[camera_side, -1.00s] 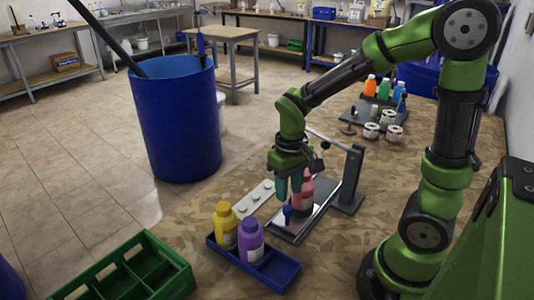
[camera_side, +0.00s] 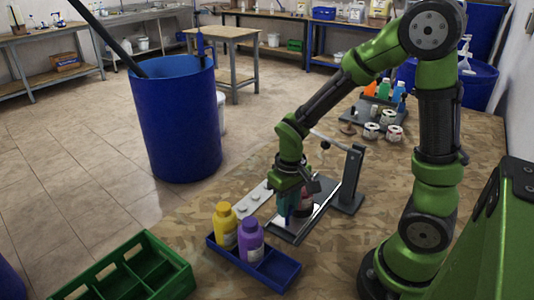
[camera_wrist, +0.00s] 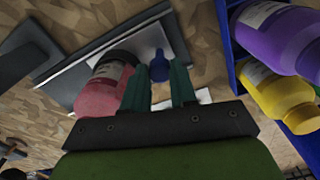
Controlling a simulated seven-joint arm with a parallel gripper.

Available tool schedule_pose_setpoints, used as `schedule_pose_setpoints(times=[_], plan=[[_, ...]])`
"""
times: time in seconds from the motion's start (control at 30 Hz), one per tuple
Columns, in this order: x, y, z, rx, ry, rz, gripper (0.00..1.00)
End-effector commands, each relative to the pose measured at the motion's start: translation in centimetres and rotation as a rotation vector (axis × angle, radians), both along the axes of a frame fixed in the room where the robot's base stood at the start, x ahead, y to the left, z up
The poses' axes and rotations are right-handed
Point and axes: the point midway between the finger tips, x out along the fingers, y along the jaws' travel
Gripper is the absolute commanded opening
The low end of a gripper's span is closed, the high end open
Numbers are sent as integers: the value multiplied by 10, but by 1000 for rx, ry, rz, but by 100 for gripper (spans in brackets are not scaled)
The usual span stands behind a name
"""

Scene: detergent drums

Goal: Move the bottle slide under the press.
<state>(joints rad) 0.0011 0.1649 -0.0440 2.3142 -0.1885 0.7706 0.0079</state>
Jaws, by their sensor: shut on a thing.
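The slide is a pale plate on a dark rail (camera_side: 312,222) with a small upright blue handle, which shows in the wrist view (camera_wrist: 160,66). A pink-red bottle with a dark cap (camera_wrist: 104,88) is on the slide beside the handle; in the side view my gripper partly hides it (camera_side: 306,206). The press has a dark upright post (camera_side: 351,178) and a lever at the far end of the rail. My gripper (camera_side: 287,212) points down, its teal fingers (camera_wrist: 161,88) shut on the blue handle, close beside the bottle.
A blue tray (camera_side: 279,270) with a yellow bottle (camera_side: 225,226) and a purple bottle (camera_side: 251,240) stands close in front. A pale strip with round knobs (camera_side: 250,199) lies left of the rail. Tins (camera_side: 387,125) and small bottles stand behind the press.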

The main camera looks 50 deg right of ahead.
Motion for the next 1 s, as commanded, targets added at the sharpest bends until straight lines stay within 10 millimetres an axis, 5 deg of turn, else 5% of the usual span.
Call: schedule_pose_setpoints(times=[0.27,0.6,0.97,1.0], plan=[[1,-9,1,0,-1,-3,0],[1,-77,1,-1,-3,-6,0],[1,-84,1,-1,-5,0,0],[1,-83,1,-1,-5,1,30]])
